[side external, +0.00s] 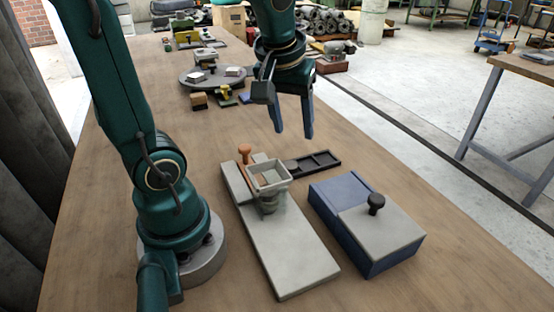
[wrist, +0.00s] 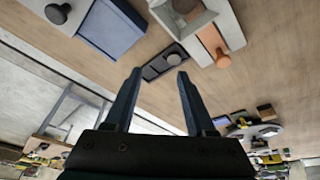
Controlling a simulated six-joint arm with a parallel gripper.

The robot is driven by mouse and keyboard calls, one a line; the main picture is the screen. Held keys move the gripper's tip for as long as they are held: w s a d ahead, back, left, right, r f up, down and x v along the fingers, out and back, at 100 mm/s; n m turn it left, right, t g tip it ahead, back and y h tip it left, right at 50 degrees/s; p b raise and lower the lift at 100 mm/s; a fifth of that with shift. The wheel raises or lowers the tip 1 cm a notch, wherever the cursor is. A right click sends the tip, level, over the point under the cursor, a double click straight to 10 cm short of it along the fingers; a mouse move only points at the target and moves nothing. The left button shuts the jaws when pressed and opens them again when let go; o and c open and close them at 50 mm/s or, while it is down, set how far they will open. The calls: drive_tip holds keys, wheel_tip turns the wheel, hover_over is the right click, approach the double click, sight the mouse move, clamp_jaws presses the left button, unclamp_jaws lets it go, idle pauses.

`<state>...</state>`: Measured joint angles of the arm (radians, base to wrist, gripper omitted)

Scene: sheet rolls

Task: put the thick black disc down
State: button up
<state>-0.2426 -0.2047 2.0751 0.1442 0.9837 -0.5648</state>
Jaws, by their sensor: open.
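A small black tray (side external: 313,163) with a few compartments lies on the table behind the blue-grey box; it also shows in the wrist view (wrist: 152,73). A dark round shape that looks like the thick black disc (wrist: 174,59) is at one end of the tray in the wrist view. In the side view I cannot make the disc out clearly against the black tray. My gripper (side external: 293,134) is open and empty above the table, a little behind and above the tray. Its two fingers (wrist: 159,72) are apart with nothing between them.
A grey base plate (side external: 292,255) carries a pale square hopper (side external: 269,187) and an orange knob (side external: 245,150), left of the tray. A blue box (side external: 338,195) with a grey lid and black knob (side external: 376,200) stands to the right. A round turntable (side external: 212,80) is farther back.

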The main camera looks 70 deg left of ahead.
drive_tip(key=s+d+m+t+h, duration=0.2)
drive_tip(key=s+d+m, duration=0.4)
drive_tip(key=d+m, duration=0.2)
drive_tip(key=shift+s+m+t, duration=0.3)
drive_tip(key=shift+s, duration=0.1)
